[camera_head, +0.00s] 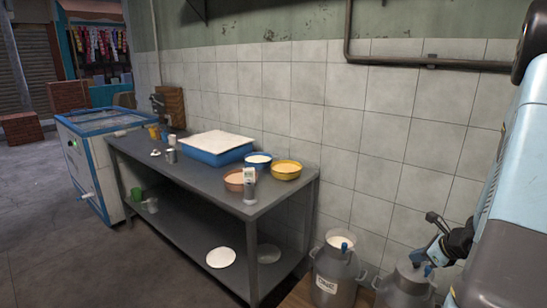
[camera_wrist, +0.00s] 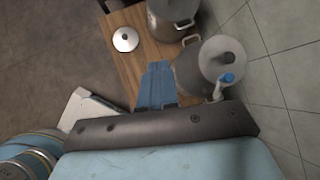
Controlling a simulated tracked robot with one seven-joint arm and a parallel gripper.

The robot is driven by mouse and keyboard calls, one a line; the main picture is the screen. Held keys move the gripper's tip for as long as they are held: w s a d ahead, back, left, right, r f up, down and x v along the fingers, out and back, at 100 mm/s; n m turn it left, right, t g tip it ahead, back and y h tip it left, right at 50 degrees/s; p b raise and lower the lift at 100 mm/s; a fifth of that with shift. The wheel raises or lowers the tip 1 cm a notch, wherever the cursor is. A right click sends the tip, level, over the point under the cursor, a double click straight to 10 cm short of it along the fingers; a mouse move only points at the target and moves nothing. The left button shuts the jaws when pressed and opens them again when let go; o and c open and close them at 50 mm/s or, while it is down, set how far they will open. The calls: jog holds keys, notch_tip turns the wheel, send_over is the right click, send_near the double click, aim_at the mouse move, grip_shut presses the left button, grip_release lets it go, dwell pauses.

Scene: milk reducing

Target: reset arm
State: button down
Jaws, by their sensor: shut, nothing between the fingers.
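My gripper (camera_wrist: 158,68) shows in the wrist view as two blue fingers side by side, shut and empty. They point over a wooden board (camera_wrist: 135,60). In the head view my pale blue arm comes in from the right edge, and the dark gripper end (camera_head: 420,256) hangs above the metal milk can at the lower right (camera_head: 402,288). This can, with a grey lid, also shows right of the fingers in the wrist view (camera_wrist: 197,79). Whether the fingers touch anything cannot be told, but nothing shows between them.
An open can (camera_head: 337,275) stands left of the lidded one, by the tiled wall. A metal table (camera_head: 215,185) bears a blue tray (camera_head: 218,157), a blue bowl (camera_head: 258,164), a yellow bowl (camera_head: 287,174) and a handheld device (camera_head: 249,184).

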jog(key=s+a+r+n+g+y, duration=0.1)
jog(key=s+a+r+n, duration=0.1)
jog(key=a+r+n, duration=0.65)
jog(key=s+a+r+n+g, duration=0.1)
jog(key=s+a+r+n, duration=0.1)
jog(key=a+r+n, duration=0.65)
jog(key=s+a+r+n+h, duration=0.4)
jog(key=s+a+r+n, duration=0.1)
jog(key=s+r+n, duration=0.6)
jog(key=shift+s+a+r, duration=0.15)
jog(key=shift+s+r, duration=0.75)
jog(key=shift+s, duration=0.5)
